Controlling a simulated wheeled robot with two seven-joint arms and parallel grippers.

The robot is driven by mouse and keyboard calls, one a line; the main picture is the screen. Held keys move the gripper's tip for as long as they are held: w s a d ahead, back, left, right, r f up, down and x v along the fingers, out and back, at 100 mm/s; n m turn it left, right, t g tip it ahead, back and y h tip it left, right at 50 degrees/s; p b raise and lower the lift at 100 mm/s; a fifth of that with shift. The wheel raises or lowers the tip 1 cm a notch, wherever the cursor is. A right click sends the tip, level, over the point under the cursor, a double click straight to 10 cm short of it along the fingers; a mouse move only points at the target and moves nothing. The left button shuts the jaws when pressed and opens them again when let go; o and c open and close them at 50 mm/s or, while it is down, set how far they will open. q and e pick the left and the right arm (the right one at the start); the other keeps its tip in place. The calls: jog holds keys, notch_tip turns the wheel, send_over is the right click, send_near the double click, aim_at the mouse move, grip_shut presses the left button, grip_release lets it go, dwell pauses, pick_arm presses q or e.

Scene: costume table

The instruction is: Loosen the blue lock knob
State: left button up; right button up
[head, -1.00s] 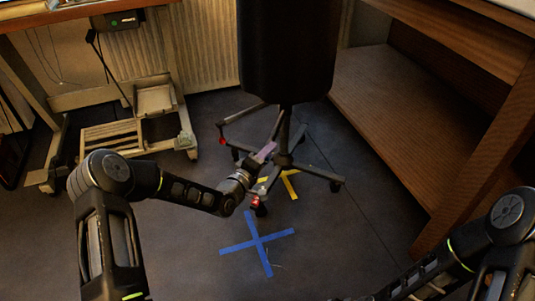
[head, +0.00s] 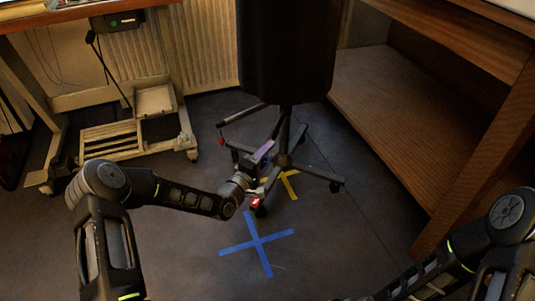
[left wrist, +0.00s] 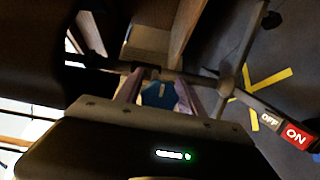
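The blue lock knob (left wrist: 160,95) shows in the left wrist view, between the two purplish fingers of my left gripper (left wrist: 161,84). The fingers stand apart on either side of it; whether they touch it is hard to see. In the head view my left gripper (head: 262,153) reaches in low at the base of a dark stand (head: 284,160), beside its column. The knob is hidden there behind the gripper. My right arm shows at the lower right, but its gripper is outside the view.
The stand's spread legs carry casters and red ON/OFF tabs (left wrist: 295,135). A large black panel (head: 288,50) hangs over the base. A blue tape cross (head: 257,242) and yellow tape (head: 289,185) mark the floor. A wooden bench (head: 400,110) stands right, a wheeled frame (head: 120,140) left.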

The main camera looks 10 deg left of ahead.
aim_at(262, 161)
pick_arm(q)
jog(key=shift+o, duration=1.1)
jog(key=shift+s+a, duration=0.1)
jog(key=shift+s, duration=0.15)
jog(key=p+v, duration=0.3)
jog(key=v, duration=0.4)
jog(key=shift+s, duration=0.1)
